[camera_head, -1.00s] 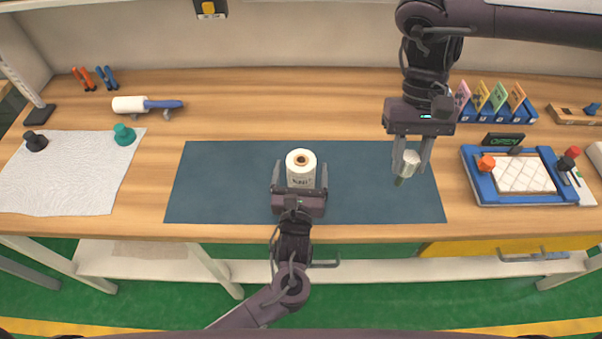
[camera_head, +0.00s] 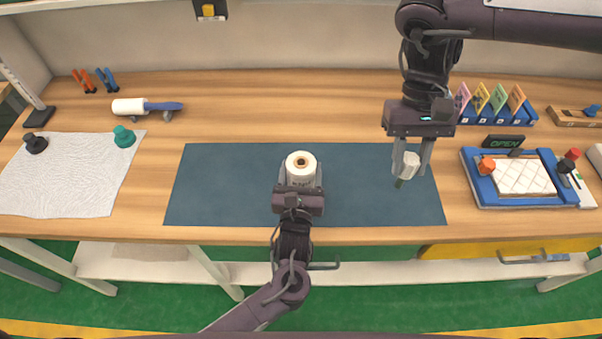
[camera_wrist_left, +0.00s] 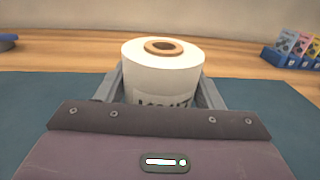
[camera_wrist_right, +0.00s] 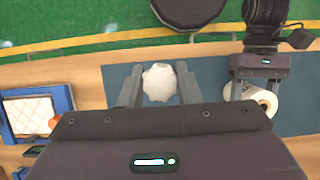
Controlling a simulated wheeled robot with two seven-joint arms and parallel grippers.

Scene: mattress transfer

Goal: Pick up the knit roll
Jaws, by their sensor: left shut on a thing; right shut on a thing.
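The knit roll (camera_head: 301,164) is a white upright cylinder with a brown core and dark lettering on its side. It stands on the dark blue mat (camera_head: 220,185), near the middle. My left gripper (camera_head: 300,184) is shut on the knit roll, one finger on each side, as the left wrist view of the roll (camera_wrist_left: 160,75) shows. My right gripper (camera_head: 411,168) is shut on a small white piece (camera_head: 408,165) with a dark green tip, held over the mat's right end. In the right wrist view the piece (camera_wrist_right: 159,83) looks round with a scalloped edge.
A white sheet (camera_head: 60,180) with two knobs lies at the left. A white roller (camera_head: 130,106) lies behind it. A blue tray (camera_head: 480,190) with a quilted pad and a card rack (camera_head: 490,113) stand at the right. The mat's left part is clear.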

